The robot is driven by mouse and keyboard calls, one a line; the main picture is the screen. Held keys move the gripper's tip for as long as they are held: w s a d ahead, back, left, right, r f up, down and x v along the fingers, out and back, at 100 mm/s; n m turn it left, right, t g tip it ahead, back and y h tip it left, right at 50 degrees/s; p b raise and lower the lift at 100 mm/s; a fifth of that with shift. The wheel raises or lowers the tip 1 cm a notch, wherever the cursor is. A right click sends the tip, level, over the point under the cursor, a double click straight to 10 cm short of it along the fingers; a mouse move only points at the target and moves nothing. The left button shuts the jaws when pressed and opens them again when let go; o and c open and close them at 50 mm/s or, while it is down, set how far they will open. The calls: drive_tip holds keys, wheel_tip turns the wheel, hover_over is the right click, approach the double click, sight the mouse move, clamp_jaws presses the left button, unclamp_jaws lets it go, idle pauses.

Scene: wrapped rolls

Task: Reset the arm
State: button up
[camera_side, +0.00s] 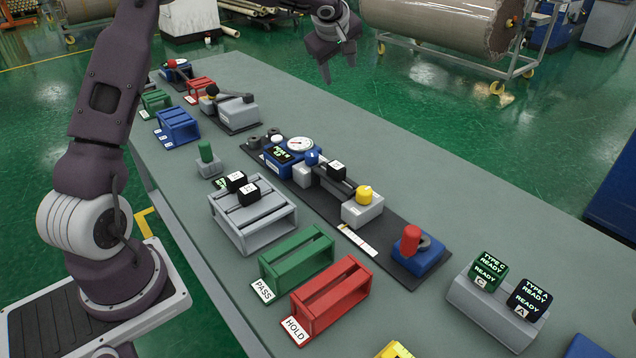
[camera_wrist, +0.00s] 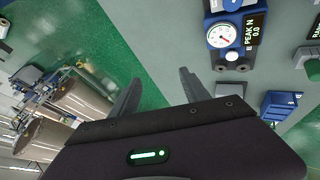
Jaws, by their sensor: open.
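My gripper (camera_side: 341,64) is raised above the far right edge of the table in the side view. It is empty, and its fingers are apart. In the wrist view my gripper (camera_wrist: 158,95) shows two separated dark fingers with nothing between them. Below the fingers are the green floor and the table edge. The grey table (camera_side: 420,165) holds several fixtures, and the gripper touches none of them.
A green PASS rack (camera_side: 297,254) and a red HOLD rack (camera_side: 331,296) stand near the front. A gauge unit (camera_side: 292,155) sits mid-table and shows in the wrist view (camera_wrist: 222,36). A grey stand (camera_side: 490,310) holds Type C and Type A blocks. A large roll (camera_side: 440,22) stands behind.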

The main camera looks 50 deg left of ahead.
drive_tip(key=w+d+r+m+t, duration=0.2)
drive_tip(key=d+r+m+t, duration=0.35)
drive_tip(key=d+r, duration=0.65)
drive_tip(key=s+d+r+m+t+h, duration=0.2)
drive_tip(key=s+d+r+m+h, duration=0.45)
drive_tip(key=s+d, duration=0.35)
drive_tip(key=s+d+f+m+g, duration=0.2)
drive_tip(key=s+f, duration=0.1)
drive_tip(key=s, duration=0.4)
drive_tip(key=s+d+f+m+g, duration=0.1)
drive_tip(key=s+d+f+m, duration=0.2)
drive_tip(key=s, duration=0.4)
drive_tip(key=s+a+f+g, duration=0.1)
drive_tip(key=s+a+f, duration=0.1)
drive_tip(key=s+f, duration=0.2)
drive_tip(key=s+a+f+g+y, duration=0.1)
drive_tip(key=s+a+f+g, duration=0.1)
drive_tip(key=s, duration=0.6)
drive_tip(key=s+a+f+g+y, duration=0.1)
drive_tip(key=s+a+f+g, duration=0.1)
drive_tip(key=s+a+f, duration=0.2)
drive_tip(key=s+f, duration=0.1)
drive_tip(key=s, duration=0.2)
drive_tip(key=shift+a+f, duration=0.15)
drive_tip(key=shift+f, duration=0.15)
